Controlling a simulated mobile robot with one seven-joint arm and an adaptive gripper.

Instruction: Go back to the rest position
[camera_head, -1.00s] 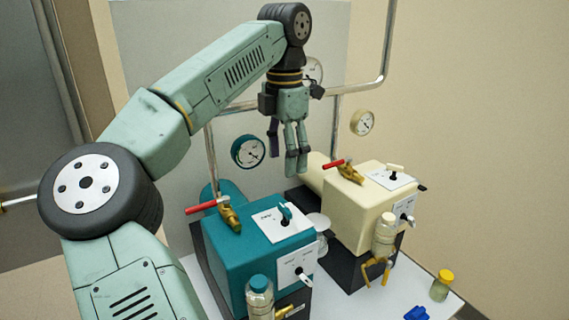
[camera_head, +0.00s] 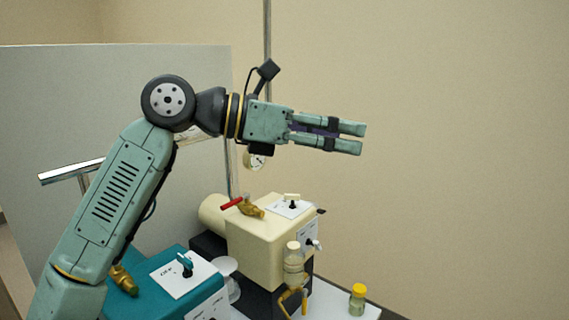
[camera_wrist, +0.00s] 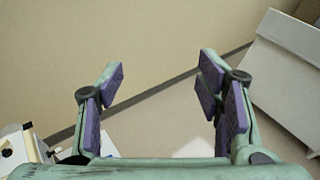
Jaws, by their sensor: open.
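My gripper (camera_head: 352,137) is held level in the air in the head view, above and to the right of the cream glovebox unit, pointing right. In the wrist view its two fingers (camera_wrist: 160,82) with purple pads stand wide apart with nothing between them. It is open and empty and touches nothing. The rest position itself is not marked in any view.
The cream unit (camera_head: 250,238) with a red-handled brass valve (camera_head: 242,206) stands below my arm. The teal unit (camera_head: 150,300) is partly hidden at lower left. A yellow-capped vial (camera_head: 357,300) stands at the right on the white table. The air right of my gripper is clear.

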